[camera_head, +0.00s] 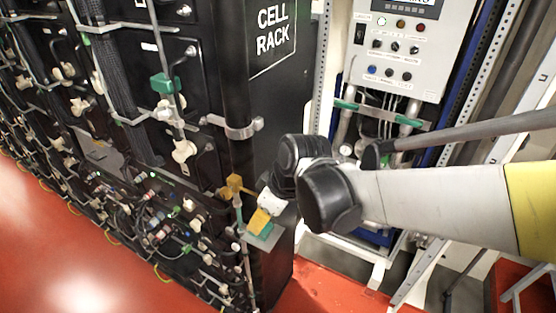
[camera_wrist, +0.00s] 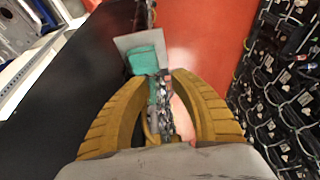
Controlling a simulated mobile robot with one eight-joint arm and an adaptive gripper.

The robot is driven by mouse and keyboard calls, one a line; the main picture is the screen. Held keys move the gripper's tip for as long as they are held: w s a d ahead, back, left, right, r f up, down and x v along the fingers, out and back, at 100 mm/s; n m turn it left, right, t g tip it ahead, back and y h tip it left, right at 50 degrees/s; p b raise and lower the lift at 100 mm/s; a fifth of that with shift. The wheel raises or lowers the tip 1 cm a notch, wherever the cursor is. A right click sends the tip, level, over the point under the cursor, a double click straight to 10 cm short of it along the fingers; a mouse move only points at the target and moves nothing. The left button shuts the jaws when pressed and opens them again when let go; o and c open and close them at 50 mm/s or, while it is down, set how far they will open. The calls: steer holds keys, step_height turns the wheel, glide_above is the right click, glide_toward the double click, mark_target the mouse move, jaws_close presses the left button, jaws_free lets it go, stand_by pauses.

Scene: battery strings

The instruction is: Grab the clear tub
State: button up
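My gripper (camera_head: 246,205) is at the front corner of the black cell rack, just above a small grey shelf plate. In the wrist view its two yellow fingers (camera_wrist: 158,82) are spread apart, with a visible gap between them. A green block-like item (camera_wrist: 143,60) sits on the plate just beyond the fingertips; part of it shows in the head view (camera_head: 266,231) beside a yellow finger. I cannot make out a clear tub for certain in either view. A narrow, cluttered greenish strip shows between the fingers, too unclear to name.
The black cell rack (camera_head: 282,95) stands close beside my gripper. The grey shelf plate (camera_wrist: 124,43) juts out from its corner. A grey control panel (camera_head: 405,60) stands at the back right. Pipes and cables run along the rack front (camera_head: 165,110). The red floor (camera_head: 60,240) is open at left.

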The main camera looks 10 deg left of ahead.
mark_target(257, 239)
steer(key=x, duration=0.5)
steer(key=shift+w+a+f, duration=0.1)
steer(key=shift+f, duration=0.15)
jaws_close()
